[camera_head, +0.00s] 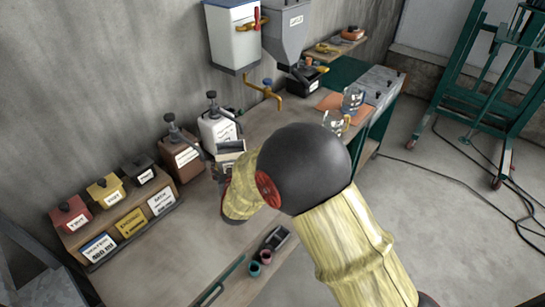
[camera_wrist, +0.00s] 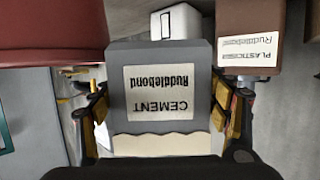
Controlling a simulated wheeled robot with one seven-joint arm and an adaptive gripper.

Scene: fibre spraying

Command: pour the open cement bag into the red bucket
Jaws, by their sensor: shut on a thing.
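The cement bag (camera_wrist: 160,90) is grey with a white label reading CEMENT Ruddlebond, upside down in the wrist view. A pale cream band crosses its near end. My gripper (camera_wrist: 158,112) is shut on it, with yellow-padded fingers on both sides. A large dark red surface (camera_wrist: 45,25) fills the top left of the wrist view; it may be the red bucket, but only part shows. In the head view my arm covers much of the gripper area, and I cannot make out a large red bucket there.
A rack with a red box (camera_head: 70,213), a yellow box (camera_head: 105,189) and a black box (camera_head: 138,171) stands along the wall. A brown container (camera_head: 183,157) and a white container (camera_head: 217,130) stand beside it. The bench front (camera_head: 150,275) has bare room.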

